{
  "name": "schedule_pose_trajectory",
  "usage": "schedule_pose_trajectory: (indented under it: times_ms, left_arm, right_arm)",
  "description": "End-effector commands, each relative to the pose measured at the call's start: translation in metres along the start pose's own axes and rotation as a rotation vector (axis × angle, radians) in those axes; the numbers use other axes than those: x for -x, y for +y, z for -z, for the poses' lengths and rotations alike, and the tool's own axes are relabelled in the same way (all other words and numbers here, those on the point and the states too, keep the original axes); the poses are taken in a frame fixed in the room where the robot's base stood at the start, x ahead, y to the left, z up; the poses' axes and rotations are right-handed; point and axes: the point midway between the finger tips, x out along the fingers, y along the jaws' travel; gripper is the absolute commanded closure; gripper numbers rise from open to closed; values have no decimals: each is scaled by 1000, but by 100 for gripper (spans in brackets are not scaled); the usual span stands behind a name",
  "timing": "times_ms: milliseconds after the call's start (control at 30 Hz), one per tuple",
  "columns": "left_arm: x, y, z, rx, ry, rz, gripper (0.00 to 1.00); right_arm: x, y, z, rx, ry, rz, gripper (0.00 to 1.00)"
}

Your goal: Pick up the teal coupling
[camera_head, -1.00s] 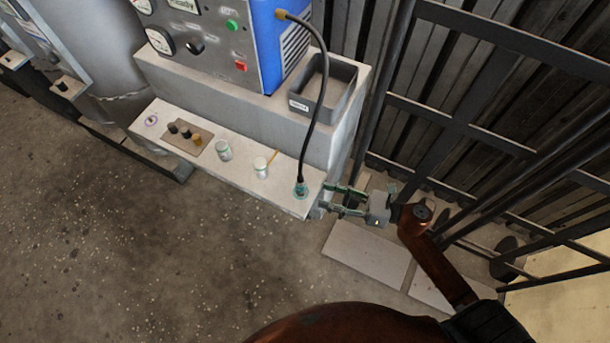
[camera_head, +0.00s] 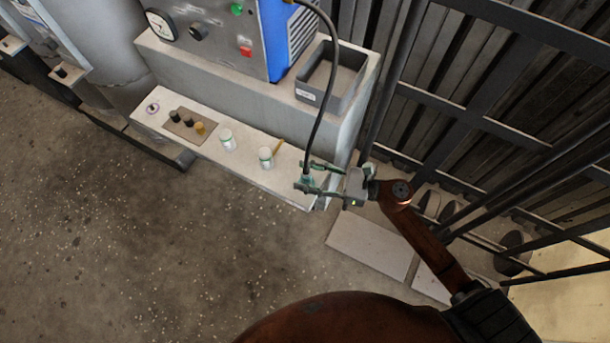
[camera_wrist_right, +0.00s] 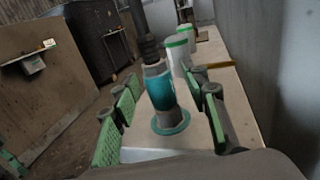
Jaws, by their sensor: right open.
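The teal coupling (camera_wrist_right: 160,90) stands upright on the white ledge, with a teal ring at its foot and a black hose running up from its top. In the head view the coupling (camera_head: 306,182) is at the right end of the ledge, partly covered by my right gripper (camera_head: 308,178). In the right wrist view my right gripper (camera_wrist_right: 162,122) is open, with one green-padded finger on each side of the coupling. The fingers do not appear closed on it. My left gripper is not in view.
Two white jars with green bands, (camera_head: 227,140) and (camera_head: 266,157), stand left of the coupling on the ledge (camera_head: 290,190). A brown stick lies by the nearer jar. A grey bin (camera_head: 333,80) sits above, and a metal fence (camera_head: 450,110) stands at right.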

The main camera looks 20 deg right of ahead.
Motion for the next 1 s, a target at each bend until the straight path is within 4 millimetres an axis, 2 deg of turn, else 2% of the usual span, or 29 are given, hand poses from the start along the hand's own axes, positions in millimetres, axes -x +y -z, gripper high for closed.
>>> schedule_pose_trajectory:
  times_ms: [167,733,1000]
  left_arm:
    - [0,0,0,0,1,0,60]
    - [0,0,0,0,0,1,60]
    - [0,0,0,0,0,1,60]
  right_arm:
    - [0,0,-1,0,-1,-1,60]
    - [0,0,0,-1,-1,-1,99]
    - [0,0,-1,-1,-1,-1,100]
